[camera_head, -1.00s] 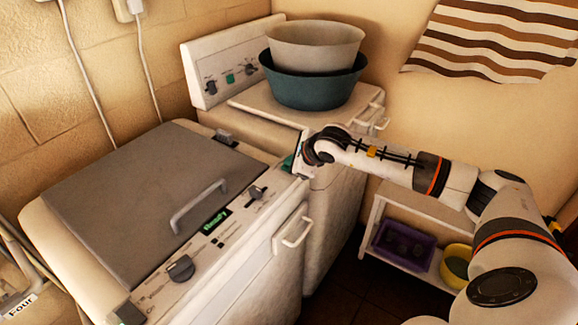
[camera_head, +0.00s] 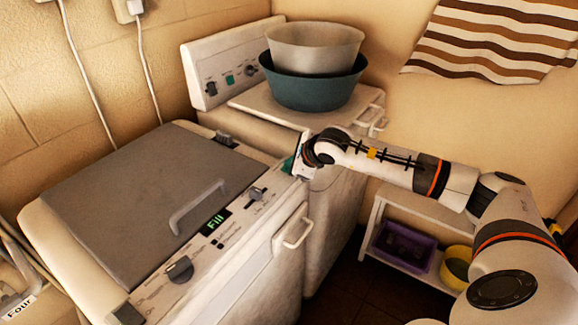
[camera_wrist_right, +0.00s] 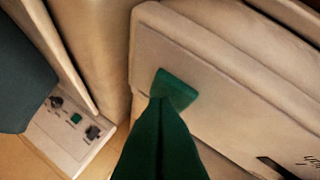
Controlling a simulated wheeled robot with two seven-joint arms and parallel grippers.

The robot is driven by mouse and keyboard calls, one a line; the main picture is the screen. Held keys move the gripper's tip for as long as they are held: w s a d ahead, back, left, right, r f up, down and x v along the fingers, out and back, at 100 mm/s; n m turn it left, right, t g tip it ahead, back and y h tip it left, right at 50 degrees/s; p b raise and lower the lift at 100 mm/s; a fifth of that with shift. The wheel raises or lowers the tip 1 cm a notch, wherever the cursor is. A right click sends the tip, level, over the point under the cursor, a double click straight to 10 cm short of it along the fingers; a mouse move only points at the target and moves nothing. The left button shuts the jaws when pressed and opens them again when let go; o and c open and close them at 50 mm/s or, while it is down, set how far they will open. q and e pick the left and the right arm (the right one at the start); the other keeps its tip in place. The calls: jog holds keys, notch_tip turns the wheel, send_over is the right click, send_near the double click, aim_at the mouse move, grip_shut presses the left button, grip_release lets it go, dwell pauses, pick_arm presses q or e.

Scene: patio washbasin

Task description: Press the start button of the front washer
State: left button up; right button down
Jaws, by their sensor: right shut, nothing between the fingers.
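The front washer (camera_head: 150,200) has a grey lid and a control panel along its right edge. Its display (camera_head: 215,221) reads "Fill" in green. The green start button (camera_wrist_right: 176,88) sits near the panel's far end in the right wrist view; in the head view my right gripper hides it. My right gripper (camera_head: 288,164) is shut and empty, its green fingertips at that end of the panel. In the right wrist view the fingertips (camera_wrist_right: 160,104) overlap the button's lower edge and appear to touch it. My left gripper is out of view.
A second washer (camera_head: 222,65) stands behind, with two stacked basins (camera_head: 312,85) on top. A low white shelf (camera_head: 400,258) holds a purple basket (camera_head: 404,247) and a yellow bowl (camera_head: 458,264).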

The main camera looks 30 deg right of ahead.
jog(key=shift+r, duration=0.85)
jog(key=shift+r+p, duration=1.15)
jog(key=shift+r, duration=1.35)
